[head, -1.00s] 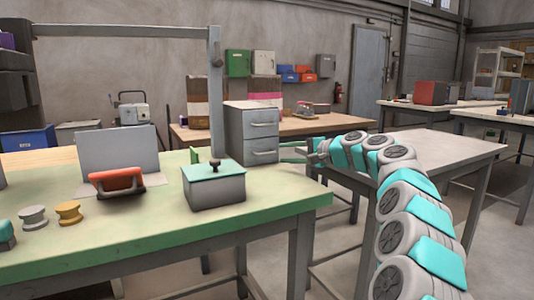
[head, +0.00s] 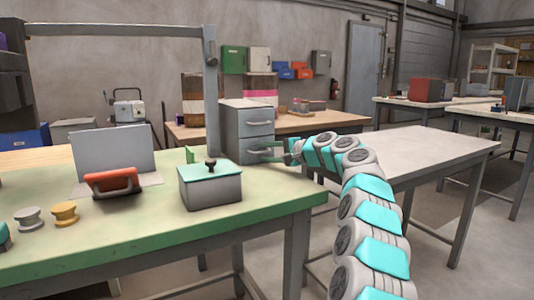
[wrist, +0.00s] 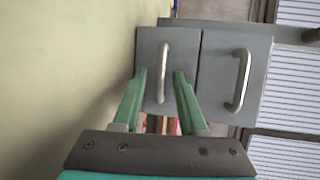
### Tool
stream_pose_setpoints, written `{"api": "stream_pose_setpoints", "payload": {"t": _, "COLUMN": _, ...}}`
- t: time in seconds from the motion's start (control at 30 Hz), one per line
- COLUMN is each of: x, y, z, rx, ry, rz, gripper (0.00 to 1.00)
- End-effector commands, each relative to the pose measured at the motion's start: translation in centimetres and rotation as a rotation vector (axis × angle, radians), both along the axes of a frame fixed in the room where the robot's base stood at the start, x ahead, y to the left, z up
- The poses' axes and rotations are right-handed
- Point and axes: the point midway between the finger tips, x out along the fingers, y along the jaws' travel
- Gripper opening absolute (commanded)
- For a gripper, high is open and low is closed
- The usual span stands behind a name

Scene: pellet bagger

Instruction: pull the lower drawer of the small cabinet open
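The small grey cabinet (head: 230,140) stands at the far edge of the green table in the head view. Its upper drawer (head: 260,115) and lower drawer (head: 250,158) each have a bar handle, and both look closed. In the wrist view the picture is turned: the lower drawer (wrist: 150,45) is on the left, the upper drawer (wrist: 215,60) on the right. My gripper (wrist: 160,75) is open. Its green fingers lie on either side of the lower handle (wrist: 165,60) in the picture; contact cannot be told. In the head view my gripper (head: 275,152) is at the lower drawer's front.
A grey box with a green lid (head: 210,188) stands on the green table (head: 150,225) in front of the cabinet. A metal post (head: 211,95) rises left of the cabinet. A bare pale table (head: 410,150) is to the right, beyond my arm.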

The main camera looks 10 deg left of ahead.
Motion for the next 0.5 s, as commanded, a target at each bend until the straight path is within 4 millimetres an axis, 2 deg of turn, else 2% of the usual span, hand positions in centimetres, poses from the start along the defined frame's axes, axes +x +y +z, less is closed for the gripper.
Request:
{"api": "stream_pose_setpoints", "payload": {"t": 0.03, "x": 0.0, "y": -0.01, "z": 0.0, "rx": 0.0, "ry": 0.0, "rz": 0.0, "gripper": 0.36}}
{"api": "stream_pose_setpoints", "payload": {"t": 0.33, "x": 0.01, "y": -0.03, "z": 0.0, "rx": 0.0, "ry": 0.0, "rz": 0.0, "gripper": 0.02}}
{"api": "stream_pose_setpoints", "payload": {"t": 0.5, "x": 0.01, "y": -0.02, "z": -0.03, "rx": -0.001, "ry": 0.001, "rz": 0.0, "gripper": 0.0}}
